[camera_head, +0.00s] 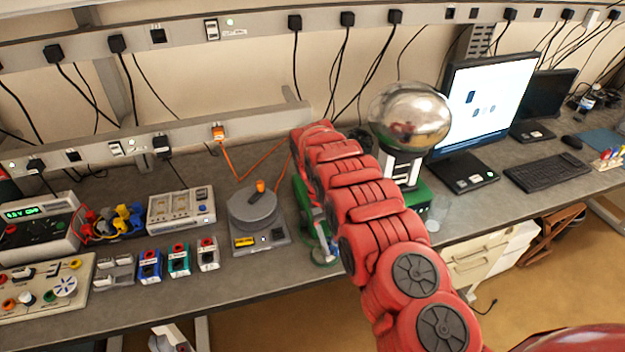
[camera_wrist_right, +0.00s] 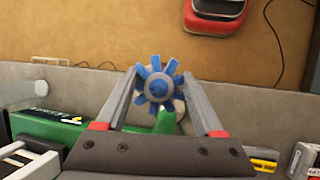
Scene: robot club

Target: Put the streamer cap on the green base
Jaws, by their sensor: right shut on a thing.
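The blue streamer cap (camera_wrist_right: 157,88), with a grey hub and blue strips fanning out, is held between the fingertips of my right gripper (camera_wrist_right: 158,82). My right arm hides this gripper and the cap in the head view. The green base (camera_head: 417,198) stands on the bench under a column with a silver dome (camera_head: 410,117). In the right wrist view the green base (camera_wrist_right: 52,130) lies left of the gripper. A smaller green part (camera_wrist_right: 168,121) shows behind the cap.
A grey round-topped device (camera_head: 255,212) and several small blocks stand left of my right arm. A monitor (camera_head: 487,100) and keyboard (camera_head: 543,172) are at the right. Cables hang behind.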

